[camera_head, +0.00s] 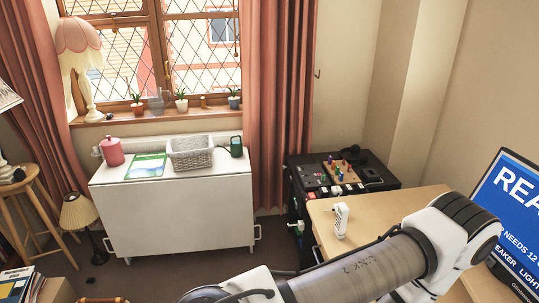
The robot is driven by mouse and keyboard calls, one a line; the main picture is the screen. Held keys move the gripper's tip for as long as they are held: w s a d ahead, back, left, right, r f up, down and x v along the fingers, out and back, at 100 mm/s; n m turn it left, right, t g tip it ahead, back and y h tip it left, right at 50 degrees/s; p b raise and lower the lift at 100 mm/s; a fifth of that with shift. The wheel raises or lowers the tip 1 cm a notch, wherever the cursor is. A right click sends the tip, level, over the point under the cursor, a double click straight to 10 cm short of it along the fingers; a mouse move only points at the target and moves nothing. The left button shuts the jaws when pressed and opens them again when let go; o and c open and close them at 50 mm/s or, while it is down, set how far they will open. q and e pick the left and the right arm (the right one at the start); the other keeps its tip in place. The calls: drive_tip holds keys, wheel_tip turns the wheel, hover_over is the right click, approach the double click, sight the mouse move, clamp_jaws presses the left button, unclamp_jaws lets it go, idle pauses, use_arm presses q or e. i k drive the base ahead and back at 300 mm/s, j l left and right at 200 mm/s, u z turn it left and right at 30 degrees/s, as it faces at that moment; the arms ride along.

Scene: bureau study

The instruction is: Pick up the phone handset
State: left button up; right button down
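A small white upright object (341,220) with dark marks on its face stands on the light wooden desk (408,206), near the desk's left edge. It looks like a cordless phone handset, but it is too small to be certain. One of my arm links crosses the lower right of the head view, in front of the desk and below the white object. Neither gripper shows in this view. Part of the desk is hidden behind my arm.
A monitor (510,225) with a blue screen stands on the desk at the right. A black cabinet (300,180) holding a pegged board (342,171) stands behind the desk. A white cabinet (178,218) with a basket (190,153) stands under the window. The desk around the white object looks clear.

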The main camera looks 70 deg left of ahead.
sight(342, 213)
drive_tip(key=k+l+u, duration=0.1)
drive_tip(key=u, duration=1.55)
drive_tip(key=k+j, duration=0.05)
